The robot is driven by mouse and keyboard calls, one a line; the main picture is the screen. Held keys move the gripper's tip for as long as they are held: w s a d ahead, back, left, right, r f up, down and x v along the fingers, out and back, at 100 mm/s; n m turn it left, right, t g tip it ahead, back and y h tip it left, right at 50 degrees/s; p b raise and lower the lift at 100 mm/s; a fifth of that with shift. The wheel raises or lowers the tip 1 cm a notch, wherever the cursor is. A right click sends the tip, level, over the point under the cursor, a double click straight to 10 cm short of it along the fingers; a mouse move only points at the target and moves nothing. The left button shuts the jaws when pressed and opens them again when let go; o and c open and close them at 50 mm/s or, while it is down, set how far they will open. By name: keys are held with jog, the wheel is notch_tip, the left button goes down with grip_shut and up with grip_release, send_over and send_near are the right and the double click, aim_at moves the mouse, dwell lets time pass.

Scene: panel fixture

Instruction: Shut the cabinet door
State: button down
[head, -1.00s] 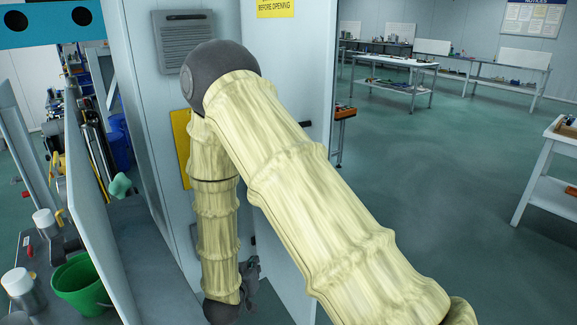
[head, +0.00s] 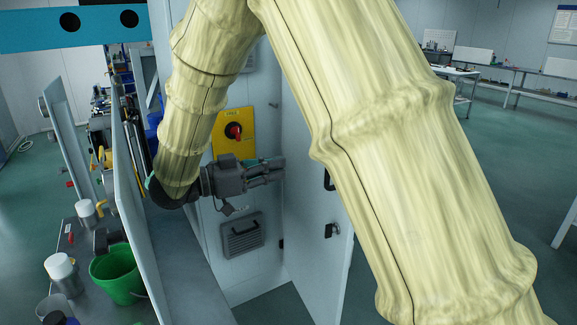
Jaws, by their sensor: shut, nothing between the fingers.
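The cabinet door (head: 310,215) is the pale panel right of centre, with a black handle (head: 328,180) and a small latch (head: 331,231) on the face I see. It stands open, at an angle to the pale cabinet wall (head: 255,270), meeting it at an inner corner. My gripper (head: 278,172) is shut and empty. It points right, its tips close to the door's face on the corner side, left of the handle. I cannot tell whether they touch. My arm hides the door's upper part and much of its right edge.
The cabinet wall carries a yellow plate with a red switch (head: 233,131) and a louvred vent (head: 243,236). An upright pale panel (head: 135,215) stands close on the left, beside a bench with a green bucket (head: 118,278). Open floor (head: 500,150) lies right.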

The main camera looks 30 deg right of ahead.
jog(key=d+p, duration=0.1)
jog(key=d, duration=1.1)
jog(key=shift+s+d+p, duration=0.3)
jog(key=shift+s+p, duration=0.05)
jog(key=shift+s, duration=0.1)
